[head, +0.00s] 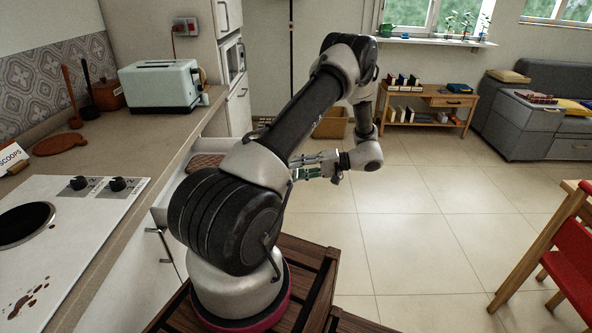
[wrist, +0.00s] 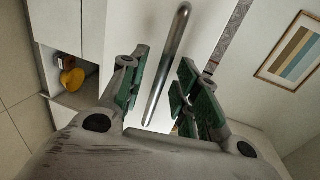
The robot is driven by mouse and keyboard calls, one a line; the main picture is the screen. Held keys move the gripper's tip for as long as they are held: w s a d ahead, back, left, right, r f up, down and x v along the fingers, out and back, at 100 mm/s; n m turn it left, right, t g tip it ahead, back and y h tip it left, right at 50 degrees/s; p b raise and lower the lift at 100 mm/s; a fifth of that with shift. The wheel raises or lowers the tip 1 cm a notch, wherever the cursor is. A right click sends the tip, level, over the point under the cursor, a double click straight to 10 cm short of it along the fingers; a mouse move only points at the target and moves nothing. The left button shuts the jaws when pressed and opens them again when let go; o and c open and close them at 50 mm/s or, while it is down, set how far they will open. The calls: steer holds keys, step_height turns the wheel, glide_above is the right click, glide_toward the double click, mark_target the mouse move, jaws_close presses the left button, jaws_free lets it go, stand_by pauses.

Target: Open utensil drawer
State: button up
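A white drawer (head: 160,192) under the counter stands pulled out in the head view. A brown patterned item shows inside it, and its front is mostly hidden behind my arm. Whether this is the utensil drawer cannot be told. My gripper (head: 312,166) points left toward the drawer side, to the right of the counter. In the wrist view my gripper (wrist: 163,62) is open. A long metal bar handle (wrist: 170,62) shows between its two green-padded fingers, with gaps on both sides. Whether the handle lies fully within the fingers' reach is unclear.
The counter (head: 125,130) holds a toaster (head: 160,86), wooden utensils and a stained stove (head: 75,215). A lower cabinet handle (head: 166,250) is below. Open tiled floor (head: 430,220) lies right of my arm; a red chair (head: 575,250) is at far right.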

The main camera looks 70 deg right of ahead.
steer(key=v, duration=1.1)
